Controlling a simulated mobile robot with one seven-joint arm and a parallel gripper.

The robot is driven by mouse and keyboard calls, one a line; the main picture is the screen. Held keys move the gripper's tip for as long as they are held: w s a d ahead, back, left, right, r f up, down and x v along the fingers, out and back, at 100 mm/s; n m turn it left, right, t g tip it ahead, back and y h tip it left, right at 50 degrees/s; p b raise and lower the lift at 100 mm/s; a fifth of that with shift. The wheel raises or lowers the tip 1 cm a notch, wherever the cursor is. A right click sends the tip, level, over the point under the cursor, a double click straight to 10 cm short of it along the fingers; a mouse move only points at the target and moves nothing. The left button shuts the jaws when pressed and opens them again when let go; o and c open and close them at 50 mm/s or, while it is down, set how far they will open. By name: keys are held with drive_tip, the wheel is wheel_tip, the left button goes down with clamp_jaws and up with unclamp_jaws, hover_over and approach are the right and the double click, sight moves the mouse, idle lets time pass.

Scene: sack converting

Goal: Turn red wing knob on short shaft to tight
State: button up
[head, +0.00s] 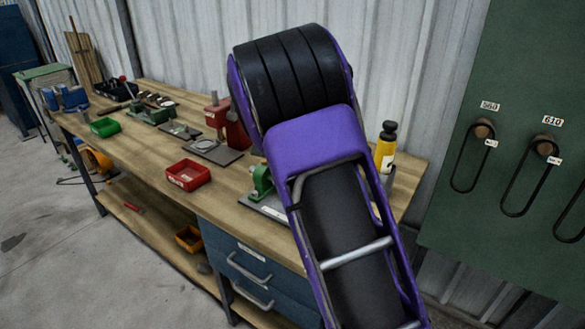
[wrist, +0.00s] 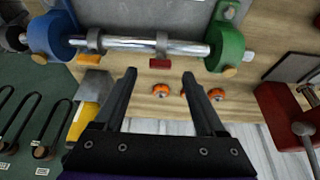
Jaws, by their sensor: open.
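In the wrist view a bright metal shaft (wrist: 140,44) runs across the top between a blue round housing (wrist: 50,36) and a green one (wrist: 226,42). A small flat dark-red piece (wrist: 160,63) shows just below the shaft and looks like the red wing knob; its tightness cannot be told. A similar orange piece (wrist: 90,58) is to its left, by a grey collar. My gripper (wrist: 158,75) is open and empty, its fingertips just short of the red piece and on either side of it. In the head view my arm hides the gripper and shaft.
Orange round parts (wrist: 216,94) lie on the bench near my fingers. A yellow bottle (head: 385,148) stands at the bench's right end. A red tray (head: 188,175) and red vise-like block (head: 236,130) are left of my arm. Belts hang on a green panel (head: 470,80).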

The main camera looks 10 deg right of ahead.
drive_tip(key=v, duration=1.4)
drive_tip(key=shift+p, duration=0.35)
drive_tip(key=shift+f, duration=0.1)
